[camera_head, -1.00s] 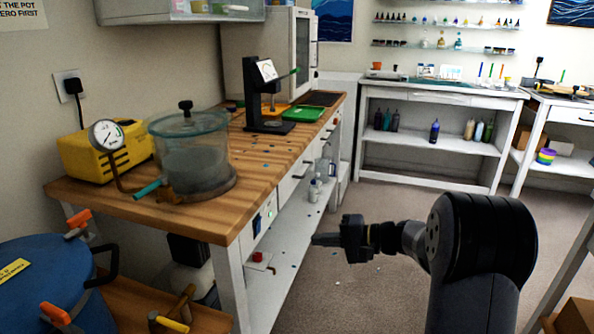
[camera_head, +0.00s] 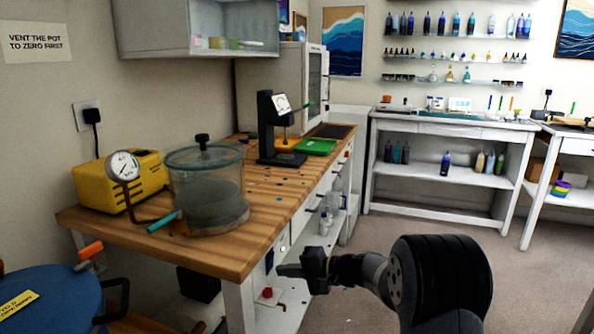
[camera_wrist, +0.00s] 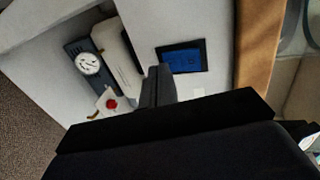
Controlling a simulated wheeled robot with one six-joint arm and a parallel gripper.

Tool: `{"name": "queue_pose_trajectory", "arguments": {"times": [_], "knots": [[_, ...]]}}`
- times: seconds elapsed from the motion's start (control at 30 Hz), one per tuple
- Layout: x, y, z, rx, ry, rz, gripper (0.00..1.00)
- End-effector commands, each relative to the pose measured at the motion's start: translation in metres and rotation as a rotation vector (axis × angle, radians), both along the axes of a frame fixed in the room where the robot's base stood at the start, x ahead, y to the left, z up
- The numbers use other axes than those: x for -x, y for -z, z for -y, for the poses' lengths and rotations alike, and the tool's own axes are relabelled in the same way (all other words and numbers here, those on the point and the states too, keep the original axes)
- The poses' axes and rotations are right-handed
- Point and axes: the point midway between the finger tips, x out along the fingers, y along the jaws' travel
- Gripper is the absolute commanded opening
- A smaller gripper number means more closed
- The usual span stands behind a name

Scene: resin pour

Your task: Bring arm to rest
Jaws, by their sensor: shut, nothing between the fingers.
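My gripper (camera_head: 290,270) is black and shut, with nothing between its fingers. In the head view it points left, in front of the wooden workbench (camera_head: 262,222), beside the bench's front legs and lower shelf. My arm reaches it from the lower right. In the wrist view the shut fingers (camera_wrist: 158,82) show at the centre. Beyond them are a round white dial gauge (camera_wrist: 88,63), a red knob (camera_wrist: 111,103) and a dark panel with a blue screen (camera_wrist: 184,60). I cannot tell the exact gap between the fingertips and the bench.
On the bench stand a clear lidded chamber (camera_head: 207,190), a yellow pump (camera_head: 90,188) with a gauge and a black press (camera_head: 272,130). A blue lidded pot (camera_head: 50,305) is at lower left. A white shelf unit (camera_head: 440,120) stands behind. Open floor (camera_head: 420,222) lies right of the bench.

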Motion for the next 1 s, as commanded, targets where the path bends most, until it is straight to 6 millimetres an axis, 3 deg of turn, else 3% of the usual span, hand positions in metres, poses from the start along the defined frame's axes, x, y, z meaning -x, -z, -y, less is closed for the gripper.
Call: {"name": "queue_pose_trajectory", "arguments": {"times": [0.63,1.0], "knots": [[0.002,-0.003,-0.001,0.005,0.006,-0.008,0.0],[0.032,-0.019,0.018,0.045,0.054,-0.073,0.0]]}}
